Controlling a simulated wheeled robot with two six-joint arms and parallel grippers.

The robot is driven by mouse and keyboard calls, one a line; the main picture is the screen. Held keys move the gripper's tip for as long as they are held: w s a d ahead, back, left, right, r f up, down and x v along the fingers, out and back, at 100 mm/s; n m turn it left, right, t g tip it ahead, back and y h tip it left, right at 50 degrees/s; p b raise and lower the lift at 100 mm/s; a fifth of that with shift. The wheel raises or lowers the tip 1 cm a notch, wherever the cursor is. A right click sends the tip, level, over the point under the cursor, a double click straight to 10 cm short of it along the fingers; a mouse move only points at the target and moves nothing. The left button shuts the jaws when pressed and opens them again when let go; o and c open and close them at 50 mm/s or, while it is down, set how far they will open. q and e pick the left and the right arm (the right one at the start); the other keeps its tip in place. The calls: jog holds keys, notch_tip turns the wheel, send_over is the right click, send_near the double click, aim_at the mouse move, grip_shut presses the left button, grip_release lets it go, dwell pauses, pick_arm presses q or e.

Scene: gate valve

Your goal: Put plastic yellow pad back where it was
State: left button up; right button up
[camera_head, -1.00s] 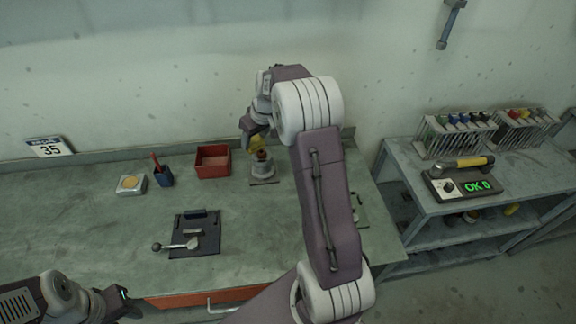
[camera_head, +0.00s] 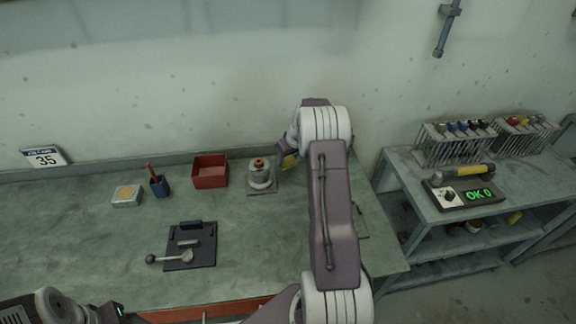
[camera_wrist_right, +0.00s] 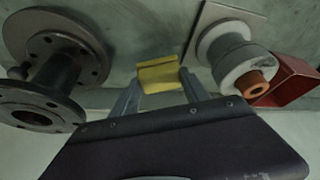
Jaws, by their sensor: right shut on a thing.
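The yellow pad (camera_wrist_right: 158,74) is between the fingertips of my right gripper (camera_wrist_right: 160,84) in the right wrist view. The gripper is shut on it. In the head view the yellow pad (camera_head: 289,161) shows partly beside my right gripper (camera_head: 286,153), just right of a grey-white fitting with an orange top (camera_head: 261,176). That fitting (camera_wrist_right: 232,58) shows right of the pad in the wrist view, apart from it. My left gripper (camera_head: 122,312) is at the bottom left of the head view; its fingers cannot be made out.
A dark flanged part (camera_wrist_right: 60,75) stands left of the pad in the wrist view; my arm hides it in the head view. A red bin (camera_head: 210,171), blue cup (camera_head: 159,186), white box (camera_head: 126,195) and dark fixture (camera_head: 190,246) are on the bench.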

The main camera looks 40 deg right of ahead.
aim_at(289, 162)
notch_tip(289, 162, down, 4)
jog(key=shift+s+a+r, duration=0.1)
jog(key=shift+r, duration=0.15)
jog(key=shift+f, duration=0.3)
jog(key=o, duration=1.3)
